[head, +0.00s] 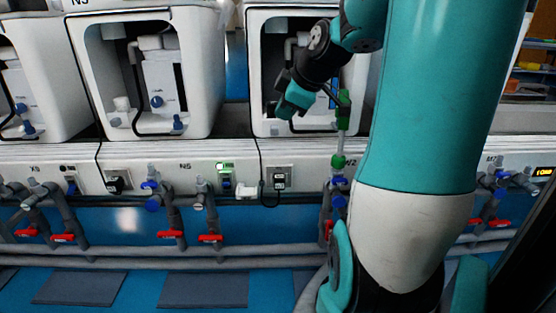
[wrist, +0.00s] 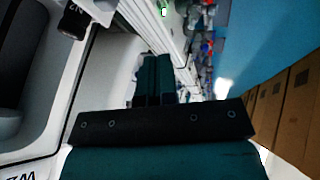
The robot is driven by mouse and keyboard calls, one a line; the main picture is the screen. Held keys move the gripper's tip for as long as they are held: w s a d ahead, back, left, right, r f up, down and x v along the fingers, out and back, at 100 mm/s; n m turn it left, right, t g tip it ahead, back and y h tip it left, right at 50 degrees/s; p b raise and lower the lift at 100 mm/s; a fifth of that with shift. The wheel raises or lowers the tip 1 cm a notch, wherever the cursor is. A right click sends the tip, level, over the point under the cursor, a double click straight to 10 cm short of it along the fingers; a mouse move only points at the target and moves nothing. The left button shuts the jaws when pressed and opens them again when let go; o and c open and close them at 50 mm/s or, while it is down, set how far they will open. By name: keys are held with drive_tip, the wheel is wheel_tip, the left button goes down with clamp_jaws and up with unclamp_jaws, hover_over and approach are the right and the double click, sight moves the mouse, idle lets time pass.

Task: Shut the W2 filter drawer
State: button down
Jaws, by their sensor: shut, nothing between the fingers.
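The label W2 (head: 350,163) shows partly on the white ledge in the head view, cut off by my arm. A white open-fronted unit (head: 258,75) stands above it, partly hidden by my arm. I cannot pick out the filter drawer for certain or tell how far out it is. My gripper (head: 286,108) is in front of this unit's dark opening, pointing down and left. I cannot tell whether it touches anything. In the wrist view its two teal fingers (wrist: 154,80) lie side by side, shut and empty, beside a pale wall.
A similar white unit (head: 148,80) stands to the left. Below the ledge are grey pipes (head: 172,210) with red valve handles (head: 170,234). A green upright fitting (head: 343,108) stands close right of my gripper. Brown boxes (wrist: 290,100) line the right of the wrist view.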

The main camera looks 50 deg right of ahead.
sight(274, 125)
drive_tip(key=w+d+f+b, duration=0.7)
drive_tip(key=f, duration=0.2)
drive_tip(key=shift+w+f+h, duration=0.15)
drive_tip(key=shift+w+h, duration=0.05)
drive_tip(key=shift+h, duration=0.1)
drive_tip(key=w+d+p, duration=0.6)
drive_tip(key=d, duration=0.1)
drive_tip(key=shift+w+d, duration=0.35)
drive_tip(key=shift+d, duration=0.1)
